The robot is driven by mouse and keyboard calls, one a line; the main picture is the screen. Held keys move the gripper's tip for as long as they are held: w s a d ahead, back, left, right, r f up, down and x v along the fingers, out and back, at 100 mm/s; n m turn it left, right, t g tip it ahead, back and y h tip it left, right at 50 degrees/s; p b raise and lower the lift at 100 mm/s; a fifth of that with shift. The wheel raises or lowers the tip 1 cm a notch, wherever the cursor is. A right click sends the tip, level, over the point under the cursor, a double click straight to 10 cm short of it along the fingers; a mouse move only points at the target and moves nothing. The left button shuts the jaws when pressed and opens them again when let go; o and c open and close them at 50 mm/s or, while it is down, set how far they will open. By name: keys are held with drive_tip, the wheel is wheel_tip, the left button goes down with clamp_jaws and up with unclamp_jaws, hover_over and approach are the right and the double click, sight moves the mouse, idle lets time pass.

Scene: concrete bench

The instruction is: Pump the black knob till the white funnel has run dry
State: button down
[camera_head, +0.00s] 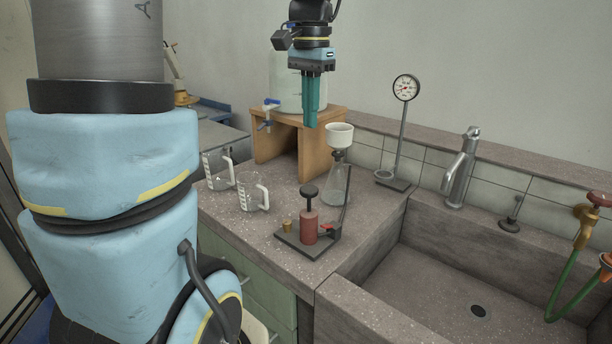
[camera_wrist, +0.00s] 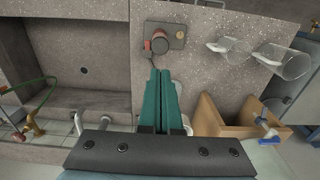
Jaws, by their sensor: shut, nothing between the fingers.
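The black knob (camera_head: 309,190) tops the red pump cylinder (camera_head: 309,226), which stands upright on a dark base plate (camera_head: 290,241) on the bench. The knob stands clear above the cylinder on its rod. The pump also shows in the wrist view (camera_wrist: 160,42), just beyond my fingertips. The white funnel (camera_head: 340,134) sits on a clear conical flask (camera_head: 337,180) behind the pump; its inside is too small to judge. My gripper (camera_head: 311,124) points down in the air, fingers together and empty, above and behind the pump. The fingers hide most of the funnel in the wrist view.
Two glass jugs (camera_head: 252,192) (camera_head: 217,168) stand left of the pump. A wooden stand (camera_head: 325,140) carries a clear tank with a blue tap. A gauge (camera_head: 406,88) on a stand is at the back. The sink (camera_head: 450,285) with its tap (camera_head: 460,170) lies right.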

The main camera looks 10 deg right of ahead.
sight(310, 189)
wheel_tip(310, 189, down, 14)
drive_tip(key=p, duration=0.2)
drive_tip(key=shift+p, duration=0.3)
wheel_tip(310, 189, down, 4)
drive_tip(key=b, duration=0.2)
drive_tip(key=shift+f+b, duration=0.1)
drive_tip(key=shift+b, duration=0.2)
